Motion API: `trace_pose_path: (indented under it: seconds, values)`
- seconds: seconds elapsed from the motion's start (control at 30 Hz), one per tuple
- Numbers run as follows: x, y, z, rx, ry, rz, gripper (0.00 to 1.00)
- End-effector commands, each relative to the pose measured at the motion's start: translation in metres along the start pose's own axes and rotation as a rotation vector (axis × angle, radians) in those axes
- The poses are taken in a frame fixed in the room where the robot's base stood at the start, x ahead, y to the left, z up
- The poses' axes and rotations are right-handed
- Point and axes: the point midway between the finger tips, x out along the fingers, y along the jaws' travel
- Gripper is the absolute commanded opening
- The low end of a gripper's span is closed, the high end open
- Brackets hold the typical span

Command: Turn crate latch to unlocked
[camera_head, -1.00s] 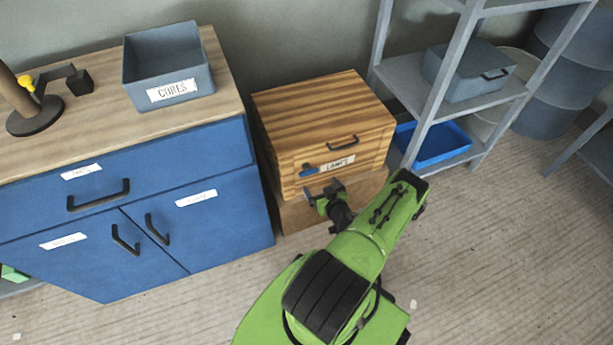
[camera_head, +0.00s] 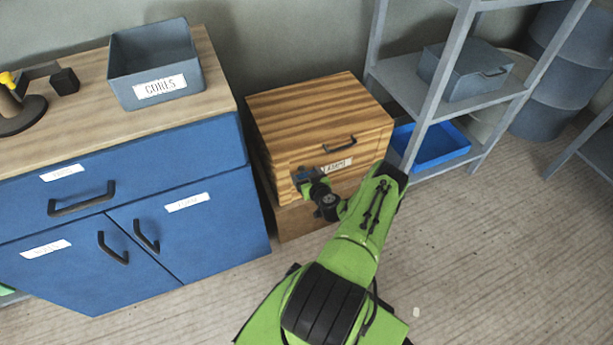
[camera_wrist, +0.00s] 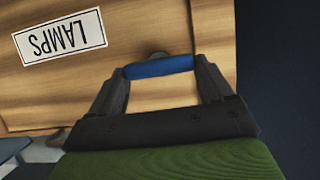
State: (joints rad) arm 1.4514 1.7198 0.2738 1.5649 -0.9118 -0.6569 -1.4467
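The wooden crate (camera_head: 318,112) stands on another wooden box between the blue cabinet and the grey shelf. Its latch is a blue lever (camera_wrist: 160,66) on the crate front, beside the LAMPS label (camera_wrist: 60,37). In the wrist view the lever lies across the gap between my fingertips, on a round grey pivot. My gripper (camera_head: 309,178) is at the crate front in the head view, largely covering the latch. In the wrist view my gripper (camera_wrist: 162,70) has its fingers wide apart, one at each end of the lever. I cannot tell whether they touch it.
The blue cabinet (camera_head: 205,235) stands close on the left, with a grey CORES bin (camera_head: 150,85) on top. A grey shelf (camera_head: 440,95) holding a grey case and a blue tray (camera_head: 435,150) stands on the right.

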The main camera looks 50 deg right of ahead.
Motion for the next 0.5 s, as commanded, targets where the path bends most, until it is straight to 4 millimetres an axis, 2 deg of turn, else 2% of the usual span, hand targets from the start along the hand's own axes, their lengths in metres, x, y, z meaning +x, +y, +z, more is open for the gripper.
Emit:
trace_pose_path:
  seconds: [0.03, 0.1, 0.5]
  values:
    - [-0.0002, 0.0001, 0.0003, 0.0, -0.001, 0.0, 0.6]
    - [-0.0002, 0.0002, 0.0004, 0.0, -0.001, 0.0, 0.5]
    - [-0.0008, -0.0024, -0.0001, -0.08, -0.003, 0.03, 0.5]
